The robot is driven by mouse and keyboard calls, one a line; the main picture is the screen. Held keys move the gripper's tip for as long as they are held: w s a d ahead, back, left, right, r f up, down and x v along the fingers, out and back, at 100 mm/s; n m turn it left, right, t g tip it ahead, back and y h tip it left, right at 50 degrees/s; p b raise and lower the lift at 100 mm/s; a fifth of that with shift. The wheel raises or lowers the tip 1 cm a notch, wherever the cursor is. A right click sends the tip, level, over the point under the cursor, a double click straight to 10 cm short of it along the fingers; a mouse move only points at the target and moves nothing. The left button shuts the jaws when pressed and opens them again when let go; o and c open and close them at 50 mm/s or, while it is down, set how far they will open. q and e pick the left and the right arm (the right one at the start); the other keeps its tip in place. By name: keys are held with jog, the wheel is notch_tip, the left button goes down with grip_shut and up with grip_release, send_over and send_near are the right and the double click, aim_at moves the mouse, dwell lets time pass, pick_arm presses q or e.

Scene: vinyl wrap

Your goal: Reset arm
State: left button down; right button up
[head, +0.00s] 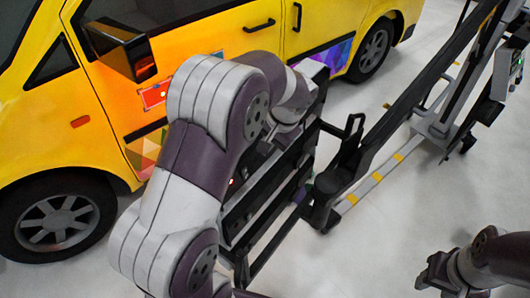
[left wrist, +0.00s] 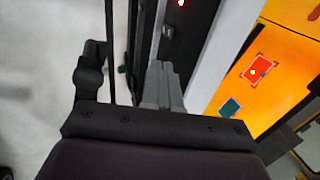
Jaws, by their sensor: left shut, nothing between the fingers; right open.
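My left arm fills the middle of the head view, and its gripper is hard to make out there against the dark frame. In the left wrist view my left gripper (left wrist: 163,85) is shut, with grey fingers together and nothing between them. It points along a dark structure, with the yellow-orange van side to its right. My right gripper (head: 424,280) is at the lower right of the head view, open and empty over the pale floor, away from the van.
A yellow van (head: 220,35) with coloured vinyl patches stands at the left and back. A red rectangle (head: 154,94) is on its orange patch. A dark rack (head: 268,215) stands beside my left arm. A long dark rail (head: 400,105) runs to the upper right. Floor is clear at lower middle.

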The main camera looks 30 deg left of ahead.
pick_arm(q)
jog(key=s+d+f+h, duration=0.1)
jog(key=s+d+h, duration=0.1)
jog(key=s, duration=0.5)
jog(key=s+d+f+n+h, duration=0.1)
jog(key=s+d+f+h, duration=0.1)
jog(key=s+d, duration=0.3)
jog(key=s, duration=0.3)
jog(key=shift+s+d+n+t, duration=0.15)
jog(key=shift+d+n+t, duration=0.1)
jog(key=shift+n+t, duration=0.05)
jog(key=shift+f, duration=0.1)
